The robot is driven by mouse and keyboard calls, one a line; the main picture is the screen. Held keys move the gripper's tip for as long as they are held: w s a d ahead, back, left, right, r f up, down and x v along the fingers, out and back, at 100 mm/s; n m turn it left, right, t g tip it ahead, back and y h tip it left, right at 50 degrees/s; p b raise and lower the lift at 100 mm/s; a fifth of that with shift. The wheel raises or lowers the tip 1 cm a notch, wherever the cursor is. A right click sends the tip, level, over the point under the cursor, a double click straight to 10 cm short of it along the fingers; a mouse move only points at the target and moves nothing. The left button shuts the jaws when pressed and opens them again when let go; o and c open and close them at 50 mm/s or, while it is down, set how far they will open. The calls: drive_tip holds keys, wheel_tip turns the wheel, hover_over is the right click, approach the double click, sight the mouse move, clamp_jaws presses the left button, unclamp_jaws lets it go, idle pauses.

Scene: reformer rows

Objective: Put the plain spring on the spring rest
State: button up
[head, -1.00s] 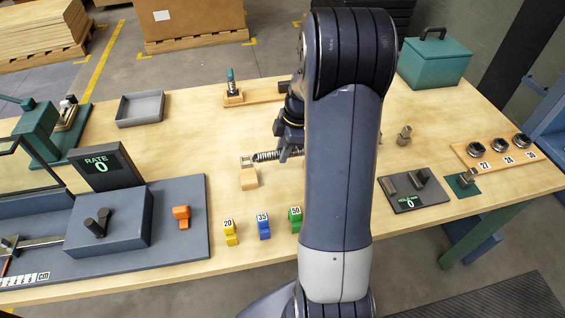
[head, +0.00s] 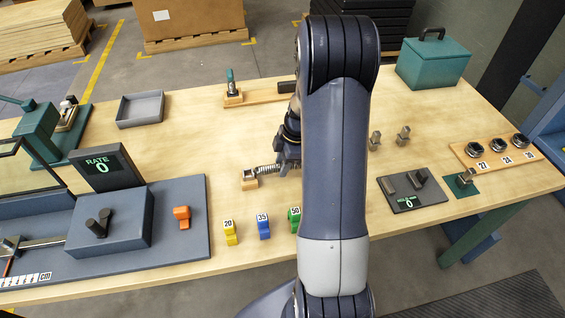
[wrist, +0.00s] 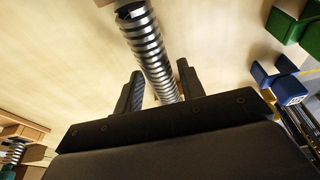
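The plain spring (head: 265,169), a silvery coil with a metal end piece, slants in the middle of the table in the head view. Its left end is at a small wooden block, the spring rest (head: 249,184); I cannot tell if it bears fully on it. My gripper (head: 285,161) is at the spring's right part, partly hidden by my arm.
Yellow, blue and green numbered blocks (head: 264,226) stand in front of the rest. The grey rate console (head: 105,225) is at left, a grey tray (head: 140,109) behind. Metal fittings (head: 403,136) and a dark scale (head: 407,192) are at right.

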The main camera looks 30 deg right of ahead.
drive_tip(key=shift+o, duration=1)
drive_tip(key=shift+r, duration=0.15)
drive_tip(key=b+v, duration=0.1)
drive_tip(key=v, duration=1.1)
drive_tip(key=p+x, duration=0.1)
drive_tip(key=x, duration=1.1)
drive_tip(key=shift+a+f, duration=0.1)
drive_tip(key=shift+f, duration=0.25)
drive_tip(key=shift+w+r, duration=0.1)
drive_tip(key=shift+r, duration=1.2)
